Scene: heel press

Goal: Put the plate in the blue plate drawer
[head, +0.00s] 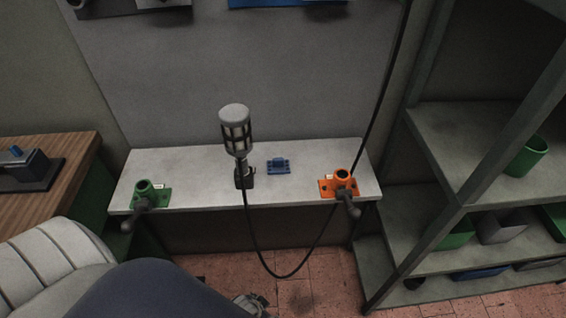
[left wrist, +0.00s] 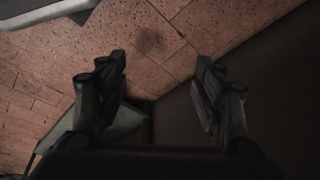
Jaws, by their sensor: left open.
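A small blue plate-like piece with raised parts (head: 278,166) lies on the grey bench, right of the lamp-like tool; I cannot tell for certain that it is the task's plate. A blue bin (head: 480,272) sits low on the right shelf, mostly hidden; I cannot tell whether it is the plate drawer. My left gripper (left wrist: 160,62) is open and empty above the tiled floor. Its tip (head: 250,303) shows at the bottom of the head view, in front of and below the bench. My right gripper is not in view.
The grey bench (head: 205,165) carries a green fixture (head: 162,196), an orange fixture (head: 327,188) and a caged lamp-like tool (head: 235,130). A black cable (head: 283,275) hangs in front. Shelves with bins (head: 527,157) stand right, a wooden table (head: 75,165) left.

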